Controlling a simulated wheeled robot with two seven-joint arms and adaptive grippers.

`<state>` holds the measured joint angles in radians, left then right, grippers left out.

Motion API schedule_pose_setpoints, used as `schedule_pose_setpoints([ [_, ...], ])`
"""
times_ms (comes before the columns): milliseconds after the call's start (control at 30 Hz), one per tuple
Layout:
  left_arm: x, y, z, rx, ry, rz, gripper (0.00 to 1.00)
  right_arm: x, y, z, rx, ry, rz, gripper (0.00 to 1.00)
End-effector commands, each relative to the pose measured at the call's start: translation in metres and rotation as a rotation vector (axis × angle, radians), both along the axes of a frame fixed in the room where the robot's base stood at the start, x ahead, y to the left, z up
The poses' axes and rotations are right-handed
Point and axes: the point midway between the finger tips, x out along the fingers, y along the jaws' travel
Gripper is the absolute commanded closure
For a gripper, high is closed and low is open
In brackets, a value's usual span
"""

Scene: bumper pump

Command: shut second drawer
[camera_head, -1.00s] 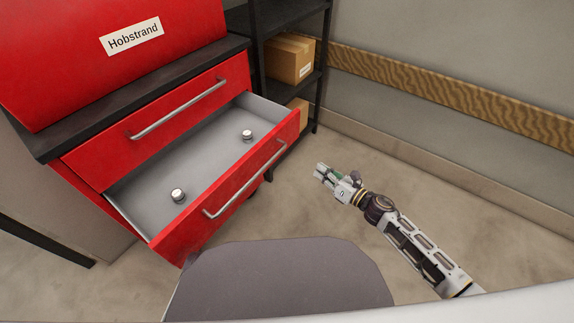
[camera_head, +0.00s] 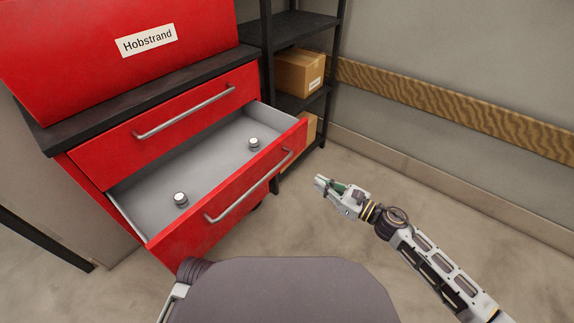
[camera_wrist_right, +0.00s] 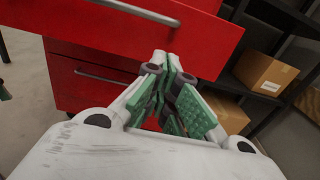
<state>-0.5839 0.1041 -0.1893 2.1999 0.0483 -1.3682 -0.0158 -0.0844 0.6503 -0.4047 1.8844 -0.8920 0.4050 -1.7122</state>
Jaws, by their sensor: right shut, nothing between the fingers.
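The red cabinet's second drawer (camera_head: 232,203) stands pulled out below the shut top drawer (camera_head: 180,112). Its grey inside shows, with two small metal knob-like items (camera_head: 181,199) in it. A long bar handle (camera_head: 248,187) runs along its front. My right gripper (camera_head: 321,184) is shut and empty, off to the right of the drawer front and apart from it in the head view. In the right wrist view its green-padded fingers (camera_wrist_right: 172,82) point toward the red drawer front (camera_wrist_right: 200,38).
A black shelf unit (camera_head: 288,28) with cardboard boxes (camera_head: 299,72) stands behind, right of the cabinet. A wall with a wooden rail (camera_head: 450,105) runs along the right. The floor (camera_head: 330,230) between cabinet and wall is clear.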

Motion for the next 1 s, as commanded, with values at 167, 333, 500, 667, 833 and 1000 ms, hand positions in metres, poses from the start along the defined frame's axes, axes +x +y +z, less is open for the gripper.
schedule_pose_setpoints([
  [167,0.0,0.0,0.0,0.0,0.0,0.0,0.51,0.005,0.006,0.001,0.002,-0.001,0.0,1.0],
  [333,0.0,0.0,0.0,0.0,-0.001,0.0,0.51,0.012,0.015,0.0,0.001,-0.001,0.0,1.0],
  [500,0.0,0.0,0.0,0.0,-0.001,0.0,0.51,0.02,0.025,0.001,0.001,-0.001,0.0,1.0],
  [667,0.0,0.0,0.0,0.0,-0.001,0.0,0.51,0.027,0.035,0.001,0.002,-0.001,0.0,1.0],
  [833,0.001,0.0,0.0,0.0,-0.001,0.0,0.51,0.036,0.045,0.0,0.001,-0.001,-0.001,1.0],
  [1000,0.0,0.0,0.0,0.0,-0.002,0.0,0.51,0.044,0.056,0.0,0.001,0.0,0.0,1.0],
])
